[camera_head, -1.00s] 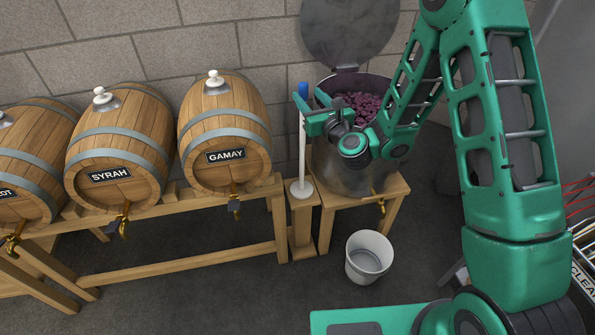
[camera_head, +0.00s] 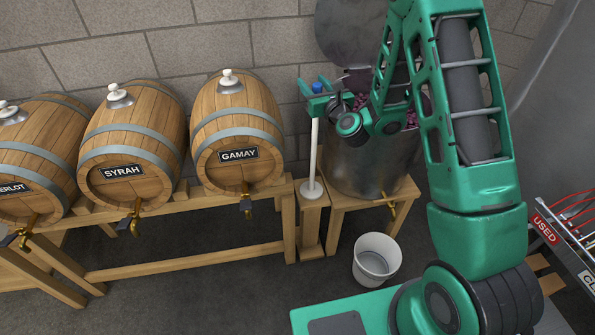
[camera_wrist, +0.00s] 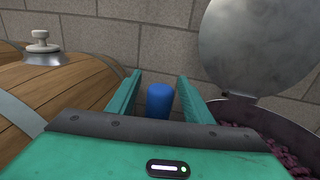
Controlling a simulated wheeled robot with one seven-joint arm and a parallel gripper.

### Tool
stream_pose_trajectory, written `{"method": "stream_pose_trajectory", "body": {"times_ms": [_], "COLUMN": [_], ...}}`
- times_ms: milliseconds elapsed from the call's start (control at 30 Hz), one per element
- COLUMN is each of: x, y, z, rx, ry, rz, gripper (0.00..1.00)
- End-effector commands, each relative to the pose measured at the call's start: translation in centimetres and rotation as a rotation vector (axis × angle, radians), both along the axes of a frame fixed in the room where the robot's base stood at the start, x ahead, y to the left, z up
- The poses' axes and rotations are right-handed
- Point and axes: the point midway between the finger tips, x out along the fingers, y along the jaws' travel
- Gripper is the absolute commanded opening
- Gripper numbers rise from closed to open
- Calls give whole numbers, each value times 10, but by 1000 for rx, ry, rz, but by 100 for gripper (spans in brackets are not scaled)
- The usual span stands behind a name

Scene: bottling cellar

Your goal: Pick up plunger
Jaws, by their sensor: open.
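The plunger (camera_head: 313,158) stands upright on a small wooden stand, with a white shaft, a white disc at its foot and a blue handle at its top. My gripper (camera_head: 319,95) is at the upper part of the plunger, just below the top of the blue handle. In the wrist view the blue handle (camera_wrist: 160,100) shows between the two green fingers, with a gap on each side. The gripper is open. The shaft below the handle is hidden in the wrist view by the gripper body.
A metal vat (camera_head: 361,170) of dark grapes with its lid raised stands right of the plunger. A white bucket (camera_head: 377,260) is on the floor. The Gamay barrel (camera_head: 238,133) and other barrels rest on a wooden rack to the left. A bin marked USED (camera_head: 545,229) is at right.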

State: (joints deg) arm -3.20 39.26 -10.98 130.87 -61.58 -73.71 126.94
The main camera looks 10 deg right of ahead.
Motion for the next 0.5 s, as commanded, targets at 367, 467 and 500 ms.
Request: {"method": "stream_pose_trajectory", "body": {"times_ms": [367, 467, 500], "x": [4, 4, 4], "y": [-2, 0, 0], "z": [0, 0, 0], "rx": [1, 0, 0], "ry": [-1, -1, -1], "rz": [-4, -3, -2], "gripper": [46, 30, 20]}}
